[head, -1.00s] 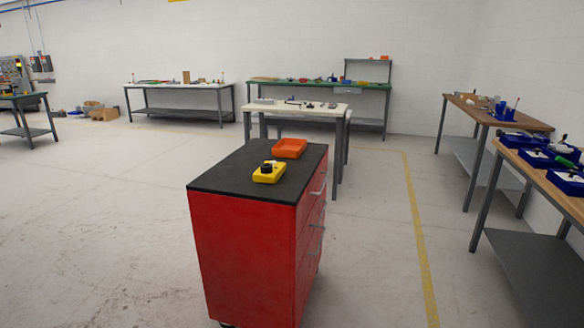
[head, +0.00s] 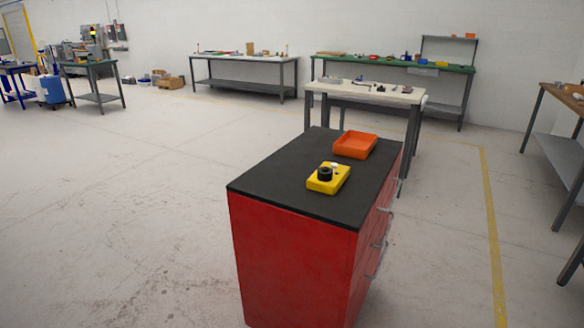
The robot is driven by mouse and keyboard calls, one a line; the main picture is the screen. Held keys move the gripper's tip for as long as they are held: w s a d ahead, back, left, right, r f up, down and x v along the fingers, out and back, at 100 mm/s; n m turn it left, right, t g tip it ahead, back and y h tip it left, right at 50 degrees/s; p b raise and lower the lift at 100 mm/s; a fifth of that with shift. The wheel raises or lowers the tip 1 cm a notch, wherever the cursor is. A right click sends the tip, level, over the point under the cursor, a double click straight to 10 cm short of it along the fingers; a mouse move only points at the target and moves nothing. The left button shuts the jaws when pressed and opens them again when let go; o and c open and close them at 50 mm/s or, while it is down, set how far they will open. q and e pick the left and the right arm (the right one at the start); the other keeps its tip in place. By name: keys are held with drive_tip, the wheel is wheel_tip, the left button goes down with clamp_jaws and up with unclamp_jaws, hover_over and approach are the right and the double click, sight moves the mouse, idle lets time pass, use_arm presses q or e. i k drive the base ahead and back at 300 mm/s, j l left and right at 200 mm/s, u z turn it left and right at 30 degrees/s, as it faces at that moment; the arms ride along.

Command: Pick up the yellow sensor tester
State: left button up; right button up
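The yellow sensor tester (head: 322,186) is a small yellow box with a black round part on top. It lies on the black top (head: 282,180) of a red drawer cabinet (head: 290,265), right of the middle in the head view. Nothing covers it. Neither of my grippers shows in this view.
An orange tray (head: 355,145) sits behind the tester on the same cabinet top. A white table (head: 345,88) stands just behind the cabinet. A wooden bench (head: 562,97) is at the right edge. The floor (head: 120,220) left of and before the cabinet is clear.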

sight(327, 180)
drive_tip(key=i+j+u, duration=0.15)
drive_tip(key=i+u, duration=0.7)
drive_tip(key=i+j+z, duration=0.6)
drive_tip(key=i+j, duration=0.15)
drive_tip(key=j, duration=0.25)
